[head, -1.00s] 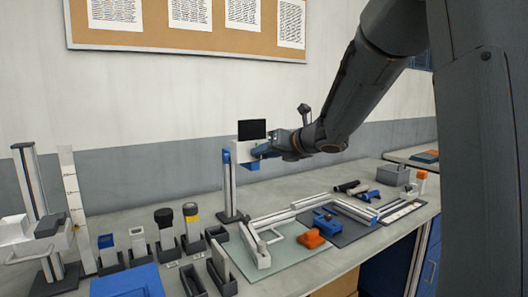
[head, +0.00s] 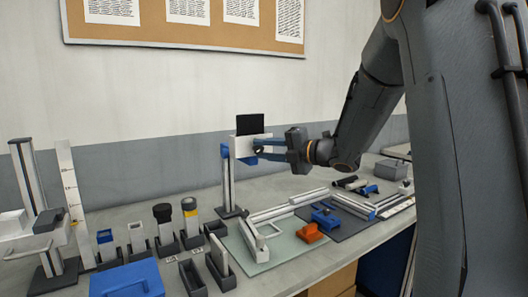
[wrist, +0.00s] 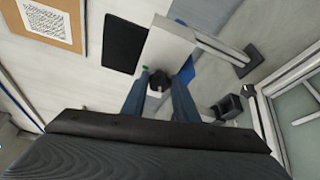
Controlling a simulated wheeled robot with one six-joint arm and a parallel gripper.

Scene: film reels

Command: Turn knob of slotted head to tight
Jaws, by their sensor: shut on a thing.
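The slotted head (head: 243,152) is a white block on an upright metal post (head: 228,180), with a black plate (head: 250,124) rising from it and blue parts below. In the wrist view the white head (wrist: 168,45) and black plate (wrist: 125,42) lie ahead of my fingers. A small dark knob (wrist: 157,83) sits on the head's near face. My gripper (head: 262,147) reaches in from the right, its blue fingers at the head's side. In the wrist view my gripper (wrist: 160,92) is shut on the knob, one finger on each side. A small green mark (wrist: 145,69) shows beside the knob.
Below the head, a pale green mat (head: 270,238) holds a metal frame, with an orange block (head: 310,232) and a blue clamp (head: 325,218) nearby. Several dark holders and a blue box (head: 127,280) stand at front left. The air around the head is clear.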

